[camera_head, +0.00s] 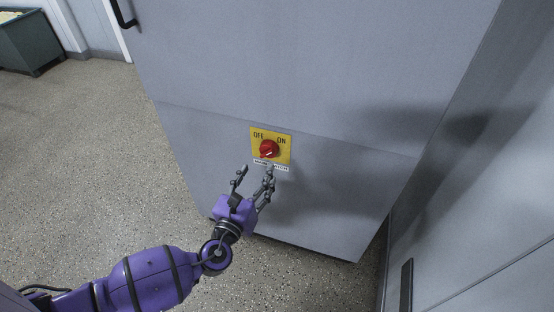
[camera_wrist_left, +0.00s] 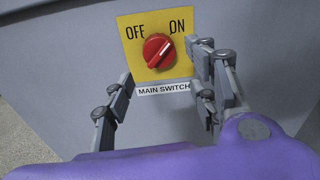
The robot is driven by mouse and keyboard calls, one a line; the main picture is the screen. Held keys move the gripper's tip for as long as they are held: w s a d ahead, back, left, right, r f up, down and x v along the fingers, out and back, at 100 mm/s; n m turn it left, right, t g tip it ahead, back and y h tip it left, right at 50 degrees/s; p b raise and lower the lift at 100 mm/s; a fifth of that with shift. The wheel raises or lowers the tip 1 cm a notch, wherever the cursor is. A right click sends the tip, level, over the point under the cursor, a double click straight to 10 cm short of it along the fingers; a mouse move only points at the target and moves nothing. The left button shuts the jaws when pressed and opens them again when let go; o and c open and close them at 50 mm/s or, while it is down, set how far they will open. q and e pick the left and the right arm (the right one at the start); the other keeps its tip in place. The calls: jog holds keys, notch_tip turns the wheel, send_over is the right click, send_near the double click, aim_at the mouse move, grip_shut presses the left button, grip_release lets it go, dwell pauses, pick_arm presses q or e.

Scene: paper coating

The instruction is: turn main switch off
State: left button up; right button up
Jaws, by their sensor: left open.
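The main switch is a red rotary knob (camera_head: 268,148) on a yellow plate (camera_head: 285,155) marked OFF on the left and ON on the right, on the front of a grey cabinet. In the left wrist view the knob (camera_wrist_left: 158,50) has a pale pointer line slanting up to the right, toward ON. A white label below (camera_wrist_left: 163,88) reads MAIN SWITCH. My left gripper (camera_head: 255,174) is open and empty, just below the knob. In the left wrist view its fingers (camera_wrist_left: 162,68) stand at either side, the right one close beside the knob; contact cannot be told. My right gripper is not in view.
The grey cabinet (camera_head: 300,60) fills the middle, with a black handle (camera_head: 124,16) at its upper left. Another grey panel (camera_head: 480,230) stands close on the right. A dark bin (camera_head: 30,42) is at the far left. Speckled floor (camera_head: 90,150) at left is clear.

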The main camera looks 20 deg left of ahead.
aim_at(264, 154)
pick_arm(q)
jog(key=shift+m, duration=0.5)
jog(key=w, duration=0.8)
jog(key=shift+a+r, duration=0.1)
jog(key=shift+a, duration=0.1)
jog(key=c, duration=1.1)
